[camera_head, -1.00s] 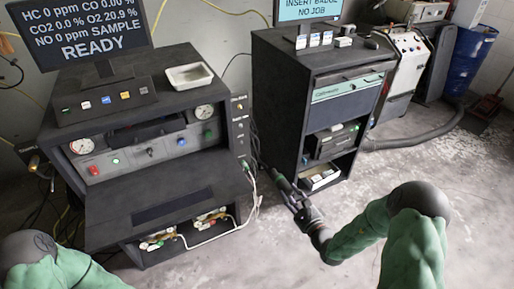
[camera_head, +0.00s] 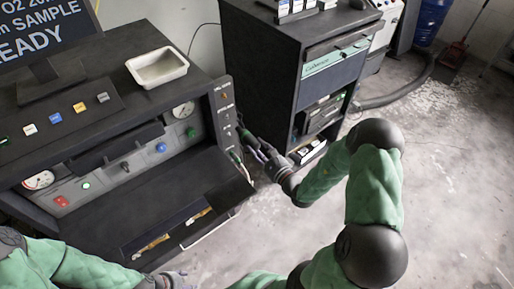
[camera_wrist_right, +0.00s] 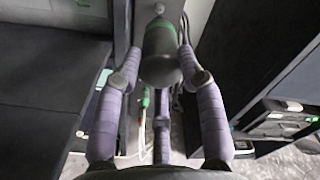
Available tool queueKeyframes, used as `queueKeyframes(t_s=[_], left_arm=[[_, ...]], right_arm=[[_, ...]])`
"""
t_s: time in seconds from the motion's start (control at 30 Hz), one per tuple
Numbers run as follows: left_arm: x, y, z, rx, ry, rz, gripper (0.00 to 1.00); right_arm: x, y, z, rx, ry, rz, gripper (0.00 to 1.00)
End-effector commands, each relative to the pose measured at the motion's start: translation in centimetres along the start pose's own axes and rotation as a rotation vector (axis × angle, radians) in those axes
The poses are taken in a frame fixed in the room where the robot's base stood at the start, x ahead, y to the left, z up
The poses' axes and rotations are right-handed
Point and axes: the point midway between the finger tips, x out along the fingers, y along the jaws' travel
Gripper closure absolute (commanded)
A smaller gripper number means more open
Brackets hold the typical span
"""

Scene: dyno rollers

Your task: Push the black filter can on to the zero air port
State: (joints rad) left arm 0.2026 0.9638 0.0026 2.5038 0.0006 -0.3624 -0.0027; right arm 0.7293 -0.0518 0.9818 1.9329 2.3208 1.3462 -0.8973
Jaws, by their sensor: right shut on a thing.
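The black filter can (camera_wrist_right: 160,58) is between the fingers of my right gripper (camera_wrist_right: 161,72) in the right wrist view, with its far end toward a small pale round fitting (camera_wrist_right: 158,9). In the head view the right gripper (camera_head: 264,154) is beside the right side panel (camera_head: 224,112) of the analyzer bench, with the dark can (camera_head: 247,138) pointing at that panel. Whether the can touches a port is hidden, and I cannot tell which fitting is the zero air port. My left gripper (camera_head: 174,281) is at the bottom edge, partly cut off.
The bench's open front flap (camera_head: 165,195) lies left of the right gripper. A dark cabinet (camera_head: 270,70) stands close behind it, leaving a narrow gap. A white tray (camera_head: 157,68) sits on the bench. Hoses hang by the side panel.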

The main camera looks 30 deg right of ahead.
Motion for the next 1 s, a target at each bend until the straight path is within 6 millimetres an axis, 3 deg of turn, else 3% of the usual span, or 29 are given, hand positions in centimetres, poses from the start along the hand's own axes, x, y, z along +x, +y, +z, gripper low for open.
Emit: queueKeyframes(t_s=[0.6,1.0], left_arm=[[0.9,-0.3,-0.1,0.000,0.001,0.000,0.47],[0.9,-0.3,-0.1,0.000,0.001,0.000,0.47]], right_arm=[[4.9,0.0,0.1,0.000,-0.003,0.000,1.00],[5.6,-0.1,0.1,0.000,-0.001,-0.002,1.00]])
